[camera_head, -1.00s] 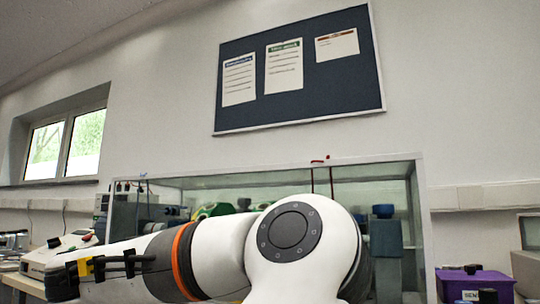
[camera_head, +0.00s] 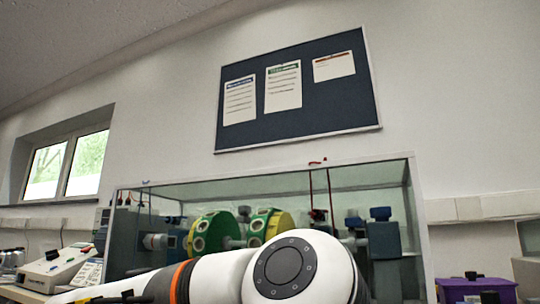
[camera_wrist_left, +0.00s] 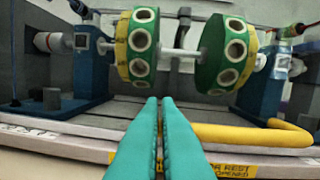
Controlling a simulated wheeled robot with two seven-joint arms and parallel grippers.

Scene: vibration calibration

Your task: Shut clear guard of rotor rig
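The clear guard (camera_head: 415,185) shows in the head view as a glass-like case with a pale frame around the rotor rig; I cannot tell how far it is open. The rotor has two green-and-yellow discs (camera_head: 212,232) on a shaft, also seen in the left wrist view (camera_wrist_left: 228,52). A yellow bar handle (camera_wrist_left: 255,135) lies low across the front in the left wrist view, right of my left gripper. My left gripper (camera_wrist_left: 160,102) has teal fingers together, nothing seen between them, pointing toward the rig's front edge. My right gripper is not in view.
Blue bearing stands (camera_wrist_left: 85,65) hold the shaft ends. A yellow label (camera_wrist_left: 232,168) is on the front rail, partly hidden by my fingers. A purple bin (camera_head: 475,288) is at right, and a white bench instrument (camera_head: 55,268) at left. My white arm covers the lower middle.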

